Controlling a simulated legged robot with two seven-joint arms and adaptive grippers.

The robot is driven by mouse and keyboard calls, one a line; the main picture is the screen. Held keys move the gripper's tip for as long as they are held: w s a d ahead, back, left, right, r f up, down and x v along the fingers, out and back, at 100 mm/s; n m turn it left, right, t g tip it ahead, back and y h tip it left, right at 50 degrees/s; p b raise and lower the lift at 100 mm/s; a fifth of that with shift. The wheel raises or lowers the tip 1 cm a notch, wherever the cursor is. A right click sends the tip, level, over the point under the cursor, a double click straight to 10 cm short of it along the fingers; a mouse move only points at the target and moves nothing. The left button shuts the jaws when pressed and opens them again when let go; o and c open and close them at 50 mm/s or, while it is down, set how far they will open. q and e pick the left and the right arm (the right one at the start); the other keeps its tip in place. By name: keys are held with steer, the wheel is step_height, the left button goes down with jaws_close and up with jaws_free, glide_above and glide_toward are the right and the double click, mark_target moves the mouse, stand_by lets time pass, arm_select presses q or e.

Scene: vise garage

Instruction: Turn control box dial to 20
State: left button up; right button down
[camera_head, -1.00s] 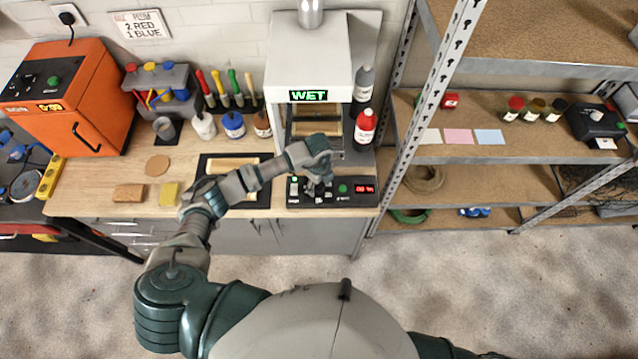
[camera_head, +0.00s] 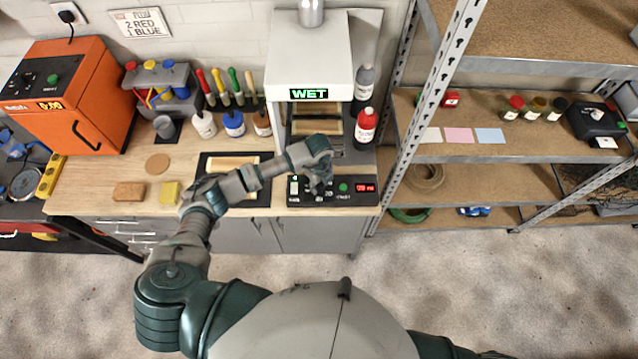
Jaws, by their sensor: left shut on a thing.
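The black control box (camera_head: 357,198) lies at the front edge of the bench, below the white machine. It has a green button (camera_head: 343,187), a small red display (camera_head: 365,188) and a white switch at its left end. My left gripper (camera_head: 318,186) reaches down onto the box from above, left of the green button, and is shut on the dial. The dial itself is hidden behind the gripper, so its setting cannot be read. The display's characters are too small to read surely. My right gripper is out of view.
The white machine (camera_head: 308,60) with a green "WET" sign stands behind the gripper. A red bottle (camera_head: 365,127) and a grey bottle (camera_head: 363,84) stand at its right. A dark tray (camera_head: 263,199) lies left of the box. A metal shelf post (camera_head: 408,150) rises at the right.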

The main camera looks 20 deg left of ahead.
arm_select(q)
steer(key=m+b, duration=0.2)
steer(key=m, duration=0.2)
steer(key=shift+w+f+b, duration=0.1)
steer(key=shift+b, duration=0.3)
steer(key=m+b, duration=0.3)
steer(key=m, duration=0.2)
steer(key=m+b, duration=0.3)
steer(key=m, duration=0.1)
steer(key=shift+b, duration=0.35)
steer(key=m+b, duration=0.3)
steer(key=m, duration=0.1)
steer(key=shift+m+b, duration=0.65)
steer(key=shift+m, duration=0.25)
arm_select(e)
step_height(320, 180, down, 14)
arm_select(q)
steer(key=m+b, duration=0.2)
steer(key=m, duration=0.1)
steer(key=shift+m+b, duration=0.4)
steer(key=shift+r+m, duration=0.2)
steer(key=shift+m, duration=0.2)
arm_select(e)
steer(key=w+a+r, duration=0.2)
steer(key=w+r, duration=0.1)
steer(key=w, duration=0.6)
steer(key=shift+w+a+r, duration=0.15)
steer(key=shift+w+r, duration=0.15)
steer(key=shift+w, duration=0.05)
